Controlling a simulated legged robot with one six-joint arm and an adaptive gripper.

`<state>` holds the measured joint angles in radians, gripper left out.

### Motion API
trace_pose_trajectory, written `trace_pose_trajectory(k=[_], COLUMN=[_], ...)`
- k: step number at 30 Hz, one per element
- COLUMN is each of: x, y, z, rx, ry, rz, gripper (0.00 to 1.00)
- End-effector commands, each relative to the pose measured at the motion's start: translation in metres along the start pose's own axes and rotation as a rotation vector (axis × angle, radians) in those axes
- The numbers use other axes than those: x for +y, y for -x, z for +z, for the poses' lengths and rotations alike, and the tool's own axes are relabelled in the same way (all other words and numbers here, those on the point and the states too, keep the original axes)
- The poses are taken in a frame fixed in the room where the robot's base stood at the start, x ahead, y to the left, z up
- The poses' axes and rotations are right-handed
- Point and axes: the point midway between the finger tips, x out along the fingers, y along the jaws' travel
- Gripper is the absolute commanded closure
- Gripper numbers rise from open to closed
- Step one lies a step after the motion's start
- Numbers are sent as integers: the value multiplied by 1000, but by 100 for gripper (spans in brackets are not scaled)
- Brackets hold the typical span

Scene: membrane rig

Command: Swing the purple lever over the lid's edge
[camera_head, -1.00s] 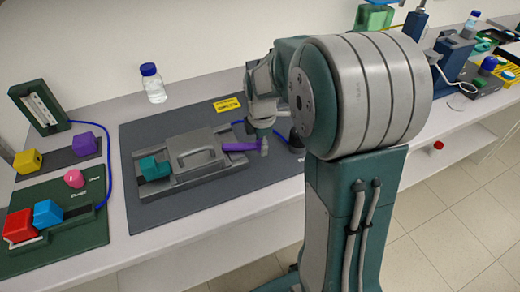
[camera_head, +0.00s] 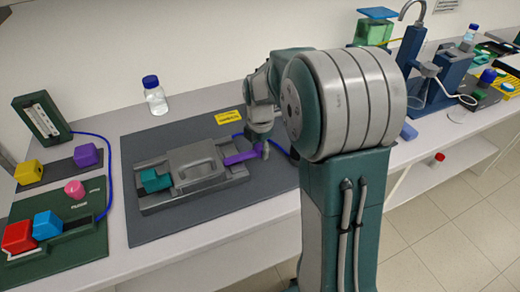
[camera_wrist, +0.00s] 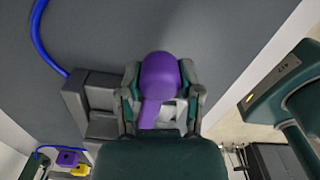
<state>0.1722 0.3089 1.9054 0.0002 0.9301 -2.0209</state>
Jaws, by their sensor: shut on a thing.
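The purple lever (camera_head: 238,158) sticks out from the right end of the grey lid (camera_head: 193,157), which lies on a grey rig on the dark mat. In the wrist view the lever's rounded purple end (camera_wrist: 160,78) sits between the two fingers of my gripper (camera_wrist: 160,100). My gripper (camera_head: 264,150) is shut on the lever at its outer end, to the right of the lid. The lever's inner end meets the lid's right edge; the exact joint is too small to tell. A teal block (camera_head: 155,180) sits at the rig's left end.
A white bottle with a blue cap (camera_head: 154,98) and a yellow label (camera_head: 229,117) are behind the rig. A green board (camera_head: 85,205) with coloured blocks lies to the left. The dark mat (camera_head: 215,205) is bare in front of the rig.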

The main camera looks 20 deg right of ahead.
Motion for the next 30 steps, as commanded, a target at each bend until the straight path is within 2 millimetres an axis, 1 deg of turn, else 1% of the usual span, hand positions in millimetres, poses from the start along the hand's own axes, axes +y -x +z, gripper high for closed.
trace_pose_trajectory(k=[5,6,8,9,19,22,26,30], x=[1,1,1,1,1,1,2,2], y=[-1,-1,-1,-1,0,4,23,52], z=[0,0,0,0,0,0,1,0], rx=[-1,-1,-1,-1,-1,-2,-4,-4], ry=[1,1,1,1,0,0,0,0], rz=[2,2,2,2,3,5,7,7], gripper=[100,49,22,19,19,19,19,19])
